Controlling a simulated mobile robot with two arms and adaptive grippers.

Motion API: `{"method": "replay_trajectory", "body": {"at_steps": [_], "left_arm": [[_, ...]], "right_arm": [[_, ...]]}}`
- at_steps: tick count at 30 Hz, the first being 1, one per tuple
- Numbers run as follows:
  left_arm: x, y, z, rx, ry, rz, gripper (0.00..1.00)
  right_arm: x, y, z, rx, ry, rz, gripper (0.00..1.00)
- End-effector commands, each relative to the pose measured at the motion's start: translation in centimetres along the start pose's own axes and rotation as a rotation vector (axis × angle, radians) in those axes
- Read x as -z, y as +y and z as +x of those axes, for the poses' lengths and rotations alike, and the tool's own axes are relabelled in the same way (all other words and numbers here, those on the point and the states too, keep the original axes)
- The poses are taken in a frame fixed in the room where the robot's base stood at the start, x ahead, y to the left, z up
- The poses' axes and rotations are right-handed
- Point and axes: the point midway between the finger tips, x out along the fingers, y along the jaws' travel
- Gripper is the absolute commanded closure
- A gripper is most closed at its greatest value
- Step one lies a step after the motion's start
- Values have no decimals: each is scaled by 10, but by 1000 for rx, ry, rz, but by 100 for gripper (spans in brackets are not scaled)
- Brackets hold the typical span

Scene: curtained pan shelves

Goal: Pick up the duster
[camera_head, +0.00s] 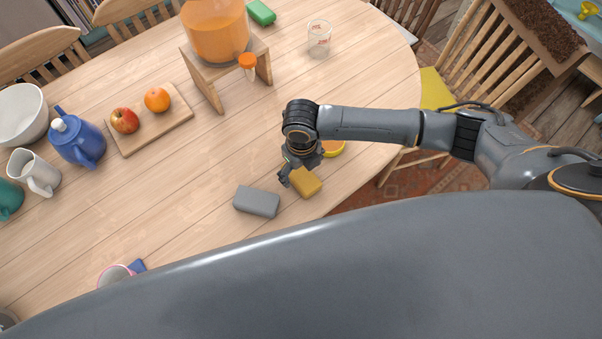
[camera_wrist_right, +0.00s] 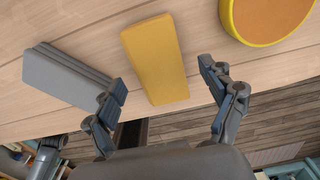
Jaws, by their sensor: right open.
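A yellow-orange block (camera_head: 308,184) lies on the wooden table by its near right edge. A grey block (camera_head: 257,202) lies just left of it. I cannot tell for sure which one is the duster. My right gripper (camera_head: 293,176) is over the yellow block and hides part of it in the head view. In the right wrist view, the fingers are open, with the yellow block (camera_wrist_right: 155,58) showing between and beyond them, not gripped. The layered grey block (camera_wrist_right: 65,75) is beyond the left finger there. My left gripper is not in view.
A round yellow-rimmed thing (camera_head: 333,148) lies close behind my right gripper. A wooden stand (camera_head: 205,82) with an orange drink dispenser (camera_head: 217,30) is farther back. A blue teapot (camera_head: 80,140) and fruit board (camera_head: 150,132) are left. The table left of the grey block is clear.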

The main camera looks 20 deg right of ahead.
Motion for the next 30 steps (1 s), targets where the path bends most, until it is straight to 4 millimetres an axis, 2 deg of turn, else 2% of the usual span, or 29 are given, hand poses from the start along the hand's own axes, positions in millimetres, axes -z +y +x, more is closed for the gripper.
{"method": "replay_trajectory", "body": {"at_steps": [1, 6, 14, 22, 23, 30], "left_arm": [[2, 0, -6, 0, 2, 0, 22], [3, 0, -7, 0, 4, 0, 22], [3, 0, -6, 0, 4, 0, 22], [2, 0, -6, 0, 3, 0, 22], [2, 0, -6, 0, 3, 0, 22], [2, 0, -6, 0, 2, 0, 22]], "right_arm": [[1, 3, 5, -1, 4, 0, 17], [1, 1, 25, 1, 2, 0, 17], [0, 1, 28, 0, -1, -1, 17], [0, 1, 27, 1, 0, -1, 72], [0, 1, 27, 0, 0, -1, 75], [0, 1, 27, 1, -1, -1, 75]]}}
